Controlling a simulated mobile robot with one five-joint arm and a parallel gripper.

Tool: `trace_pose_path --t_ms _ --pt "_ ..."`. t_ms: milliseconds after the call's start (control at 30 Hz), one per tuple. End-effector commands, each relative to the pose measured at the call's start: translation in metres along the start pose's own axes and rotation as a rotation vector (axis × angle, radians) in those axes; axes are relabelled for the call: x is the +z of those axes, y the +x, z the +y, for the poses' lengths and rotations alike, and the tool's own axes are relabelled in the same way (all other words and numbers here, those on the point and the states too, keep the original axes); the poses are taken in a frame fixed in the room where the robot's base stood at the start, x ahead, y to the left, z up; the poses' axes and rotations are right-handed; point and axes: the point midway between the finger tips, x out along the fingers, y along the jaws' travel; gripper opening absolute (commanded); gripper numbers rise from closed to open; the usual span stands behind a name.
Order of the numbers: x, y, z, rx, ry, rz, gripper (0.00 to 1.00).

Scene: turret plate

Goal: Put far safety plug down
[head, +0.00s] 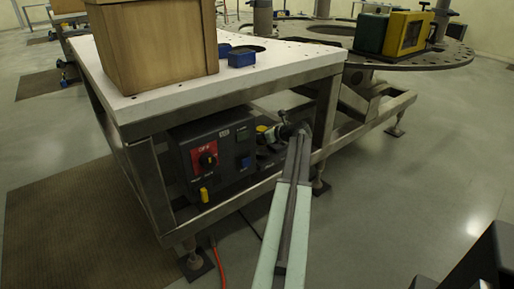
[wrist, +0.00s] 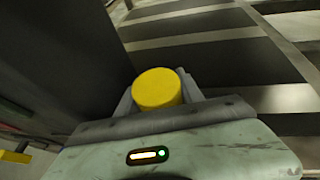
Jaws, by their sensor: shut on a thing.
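A yellow round-topped plug (wrist: 157,89) sits between the fingers of my gripper (wrist: 160,98) in the wrist view. My gripper is shut on it. In the head view a small yellow top (head: 262,129) shows at my gripper (head: 269,133), just right of the dark control box (head: 222,160) under the white-topped table. The plug's lower part is hidden, so I cannot tell whether it touches anything beneath. A second yellow plug (head: 204,195) is at the control box's lower front. A yellow piece also shows at the wrist view's left edge (wrist: 14,157).
The table top (head: 160,101) and its metal frame overhang my gripper. The box front has a red switch (head: 206,158). A wooden crate (head: 155,45) and blue trays (head: 242,57) stand on the table. Open floor (head: 415,185) lies right; a red cable (head: 220,265) lies below.

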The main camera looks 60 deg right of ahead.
Motion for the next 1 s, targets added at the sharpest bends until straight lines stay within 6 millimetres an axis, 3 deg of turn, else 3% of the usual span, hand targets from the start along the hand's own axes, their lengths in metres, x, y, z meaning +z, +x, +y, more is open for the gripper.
trace_pose_path --t_ms 33,100,333,567,967,1000 --pt "-0.014 0.006 -0.001 0.0 0.0 0.0 0.0" --pt "-0.018 0.008 -0.001 0.0 0.0 0.0 0.0" --pt "-0.021 0.009 -0.002 0.0 0.0 -0.001 0.0" --pt "-0.057 0.023 -0.002 0.0 0.0 -0.001 0.0" --pt "-0.058 0.024 0.001 -0.002 0.0 -0.001 0.0" --pt "-0.057 0.023 0.001 -0.002 0.0 -0.001 0.55"
